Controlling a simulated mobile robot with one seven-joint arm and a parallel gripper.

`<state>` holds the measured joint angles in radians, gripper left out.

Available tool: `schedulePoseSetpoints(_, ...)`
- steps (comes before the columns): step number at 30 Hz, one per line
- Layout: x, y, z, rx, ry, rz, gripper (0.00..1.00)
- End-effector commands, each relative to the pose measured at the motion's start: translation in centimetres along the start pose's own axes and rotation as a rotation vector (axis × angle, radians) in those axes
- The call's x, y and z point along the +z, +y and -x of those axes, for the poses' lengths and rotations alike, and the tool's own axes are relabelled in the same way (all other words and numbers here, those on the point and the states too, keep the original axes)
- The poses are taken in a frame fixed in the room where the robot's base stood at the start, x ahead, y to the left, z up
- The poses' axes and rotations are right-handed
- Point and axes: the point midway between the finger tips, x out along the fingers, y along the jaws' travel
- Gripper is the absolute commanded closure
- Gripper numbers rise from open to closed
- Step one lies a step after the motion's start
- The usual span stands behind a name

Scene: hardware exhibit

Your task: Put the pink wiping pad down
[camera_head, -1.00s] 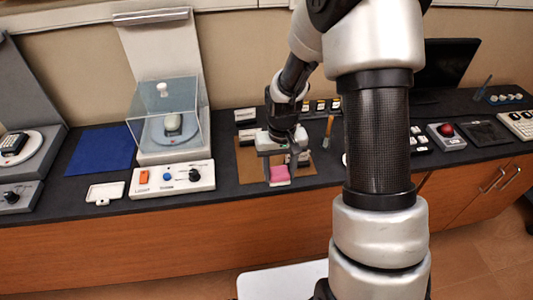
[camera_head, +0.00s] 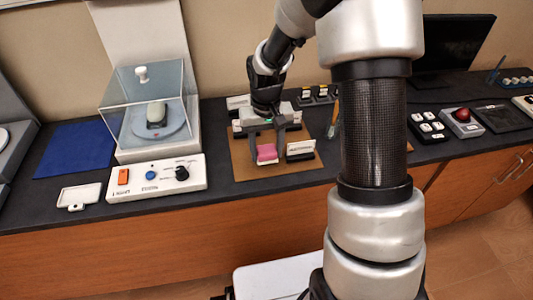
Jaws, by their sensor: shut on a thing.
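The pink wiping pad (camera_head: 266,153) is between the fingers of my gripper (camera_head: 266,146), which is shut on it. My gripper points down over the brown mat (camera_head: 241,170) on the dark counter. The pad is at or just above the mat; I cannot tell whether it touches. A pale edge shows along the pad's lower side. My arm comes in from the upper right and hides part of the counter behind it.
A small dark block with a white label (camera_head: 300,150) stands close right of the pad. A glass-covered display with a control panel (camera_head: 157,178) stands left, beside a blue cloth (camera_head: 75,149) and a white tag (camera_head: 79,196). The mat's front is clear.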

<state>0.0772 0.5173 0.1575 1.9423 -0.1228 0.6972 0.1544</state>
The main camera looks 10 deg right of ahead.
Motion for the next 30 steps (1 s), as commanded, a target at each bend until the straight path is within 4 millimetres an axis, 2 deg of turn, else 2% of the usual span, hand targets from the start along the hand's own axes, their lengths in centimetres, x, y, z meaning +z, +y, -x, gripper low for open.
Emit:
schedulePoseSetpoints(1, 0.0, 0.0, -0.9, 0.0, -0.002, 0.0, 0.7)
schedulePoseSetpoints(3, 0.0, 0.0, -1.3, 0.0, -0.001, 0.0, 0.7)
schedulePoseSetpoints(13, 0.0, 0.0, -1.7, 0.0, 0.001, 0.0, 0.7)
schedulePoseSetpoints(14, 0.0, 0.0, -1.6, 0.0, 0.001, 0.0, 0.49)
schedulePoseSetpoints(15, 0.0, 0.0, -1.5, 0.0, 0.001, 0.0, 0.45)
schedulePoseSetpoints(24, 0.0, 0.0, -1.3, 0.0, 0.001, 0.0, 0.45)
schedulePoseSetpoints(27, -0.1, 0.0, -0.5, 0.0, 0.004, 0.0, 0.45)
schedulePoseSetpoints(30, -0.1, 0.0, 1.2, 0.0, 0.005, 0.0, 0.45)
